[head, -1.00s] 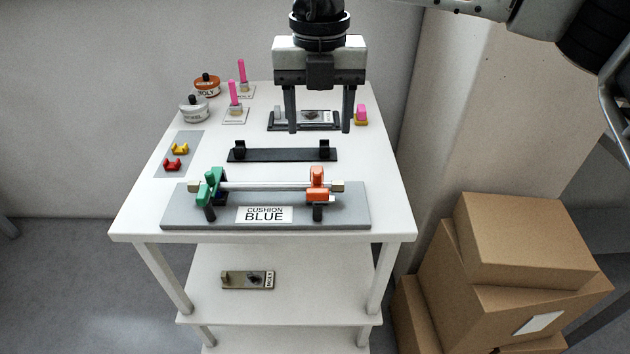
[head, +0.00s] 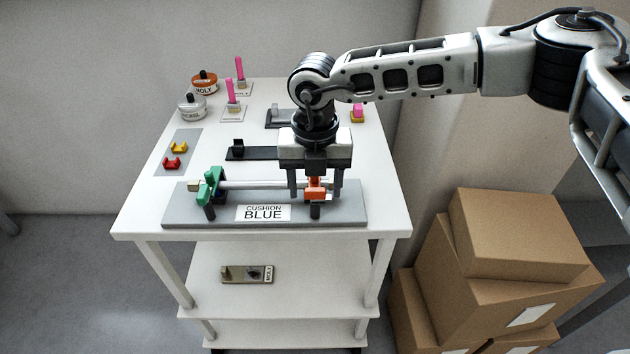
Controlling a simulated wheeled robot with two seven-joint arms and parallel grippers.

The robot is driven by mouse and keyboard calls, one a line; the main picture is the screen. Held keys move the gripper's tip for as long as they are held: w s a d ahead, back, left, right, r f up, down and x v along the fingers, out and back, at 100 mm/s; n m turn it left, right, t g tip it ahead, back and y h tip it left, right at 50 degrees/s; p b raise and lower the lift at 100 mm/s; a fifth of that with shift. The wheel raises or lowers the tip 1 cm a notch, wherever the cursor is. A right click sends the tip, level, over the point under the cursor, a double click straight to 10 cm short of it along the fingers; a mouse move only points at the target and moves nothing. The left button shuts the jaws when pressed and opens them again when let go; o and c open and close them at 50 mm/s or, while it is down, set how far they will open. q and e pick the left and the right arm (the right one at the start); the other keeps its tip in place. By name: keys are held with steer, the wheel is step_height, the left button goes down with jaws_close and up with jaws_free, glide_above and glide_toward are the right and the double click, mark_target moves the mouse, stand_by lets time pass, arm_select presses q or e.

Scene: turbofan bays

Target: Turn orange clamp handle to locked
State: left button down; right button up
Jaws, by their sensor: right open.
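The orange clamp (head: 315,184) stands at the right end of the grey fixture plate (head: 348,215), around a metal rod (head: 258,184). A green clamp (head: 209,187) holds the rod's left end. My right gripper (head: 315,193) points down over the orange clamp, open, with one finger on each side of it. The gripper hides the clamp's upper part, and I cannot tell whether the fingers touch it. My left gripper is not in view.
A label reading CUSHION BLUE (head: 263,213) lies on the plate. Behind are a black bracket (head: 250,152), red (head: 171,162) and yellow (head: 179,148) cushions, two jars and pink-handled tools. Cardboard boxes (head: 520,240) stand right of the white cart (head: 140,215).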

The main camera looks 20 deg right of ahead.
steer(key=shift+c, duration=0.4)
steer(key=c, duration=0.9)
